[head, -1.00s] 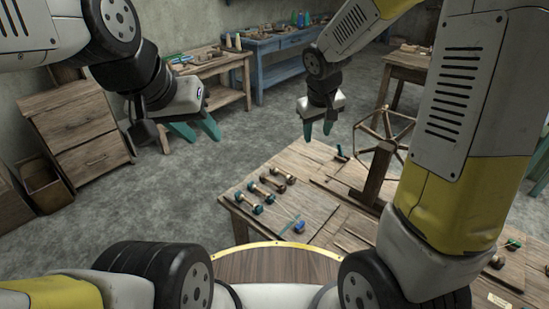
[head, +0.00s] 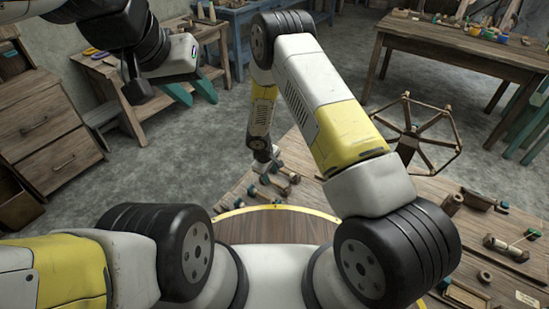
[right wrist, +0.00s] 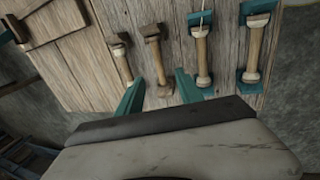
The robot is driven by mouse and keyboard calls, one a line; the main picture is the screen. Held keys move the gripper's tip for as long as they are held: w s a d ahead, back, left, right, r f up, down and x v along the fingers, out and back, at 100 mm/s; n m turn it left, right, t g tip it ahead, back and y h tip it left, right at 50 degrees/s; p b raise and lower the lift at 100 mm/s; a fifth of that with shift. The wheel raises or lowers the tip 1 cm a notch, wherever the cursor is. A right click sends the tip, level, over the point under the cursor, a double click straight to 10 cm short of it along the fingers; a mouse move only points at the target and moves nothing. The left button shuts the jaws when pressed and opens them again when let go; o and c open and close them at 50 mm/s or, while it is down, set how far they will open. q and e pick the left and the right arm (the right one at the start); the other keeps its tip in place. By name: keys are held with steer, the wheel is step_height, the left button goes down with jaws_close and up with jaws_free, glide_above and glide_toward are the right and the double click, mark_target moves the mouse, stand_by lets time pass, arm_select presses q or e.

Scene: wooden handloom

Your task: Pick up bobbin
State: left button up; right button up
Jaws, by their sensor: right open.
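Several bobbins lie side by side on the wooden table. In the right wrist view, a bobbin with brown ends (right wrist: 157,55) lies just ahead of the gap between the fingers of my right gripper (right wrist: 158,88), which is open and empty. Another brown-ended bobbin (right wrist: 122,62) lies to its left. In the head view, my right gripper (head: 264,167) is low at the bobbins, small and partly hidden. My left gripper (head: 192,91) is open and empty, up at the left, away from the table.
The bobbin table (head: 310,165) has a spoked wheel (head: 415,133) on its right side, with small parts near the front right. A drawer cabinet (head: 45,125) stands at the left. A workbench with tools (head: 440,40) stands at the back right.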

mark_target(274, 182)
steer(key=x, duration=0.6)
steer(key=shift+w+d+f, duration=0.1)
steer(key=shift+f, duration=0.2)
jaws_close()
